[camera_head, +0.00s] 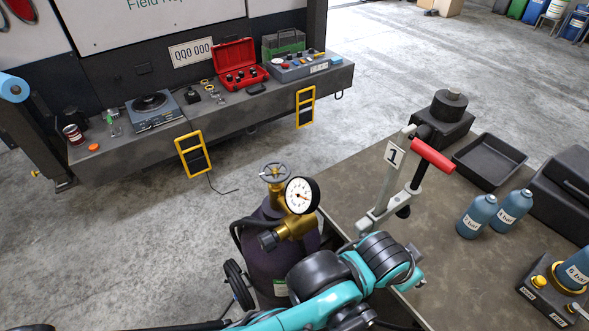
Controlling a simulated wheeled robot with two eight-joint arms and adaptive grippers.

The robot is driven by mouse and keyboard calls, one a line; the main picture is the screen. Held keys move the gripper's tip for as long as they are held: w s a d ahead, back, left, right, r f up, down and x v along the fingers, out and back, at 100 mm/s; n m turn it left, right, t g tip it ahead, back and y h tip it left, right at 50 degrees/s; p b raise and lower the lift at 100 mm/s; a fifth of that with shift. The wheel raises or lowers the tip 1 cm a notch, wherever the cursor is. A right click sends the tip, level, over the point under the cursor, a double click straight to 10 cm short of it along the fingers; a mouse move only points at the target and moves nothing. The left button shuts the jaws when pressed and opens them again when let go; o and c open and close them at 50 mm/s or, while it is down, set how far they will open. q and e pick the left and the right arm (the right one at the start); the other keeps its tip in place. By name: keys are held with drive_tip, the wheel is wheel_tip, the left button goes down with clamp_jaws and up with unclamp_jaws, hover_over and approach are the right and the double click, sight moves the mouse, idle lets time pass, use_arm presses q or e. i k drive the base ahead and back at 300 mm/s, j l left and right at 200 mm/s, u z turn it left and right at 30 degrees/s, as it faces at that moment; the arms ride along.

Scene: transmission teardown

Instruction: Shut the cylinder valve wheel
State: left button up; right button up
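The valve wheel (275,172) is a small blue-grey spoked handwheel on top of a brass valve (297,226). The valve sits on a dark purple gas cylinder (262,254), upright beside the workbench. A round white pressure gauge (301,195) faces me just right of the wheel. Nothing touches the wheel. My teal and black arm links cross the bottom of the view and hide the lower right of the cylinder. I can make out no fingertips of either gripper, so neither gripper shows.
A workbench (345,198) at right carries a lever tool with a red handle (433,156), a black tray (488,160) and blue bottles (477,216). A grey bench (215,118) at the back holds a red case (237,64). Open floor lies left of the cylinder.

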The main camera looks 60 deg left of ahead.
sight(275, 172)
drive_tip(key=k+u, duration=0.4)
drive_tip(key=k+j+u, duration=0.15)
drive_tip(key=u, duration=0.3)
drive_tip(key=i+j+u, duration=0.1)
drive_tip(key=u, duration=0.35)
drive_tip(key=i+j+u, duration=0.1)
drive_tip(key=u, duration=0.3)
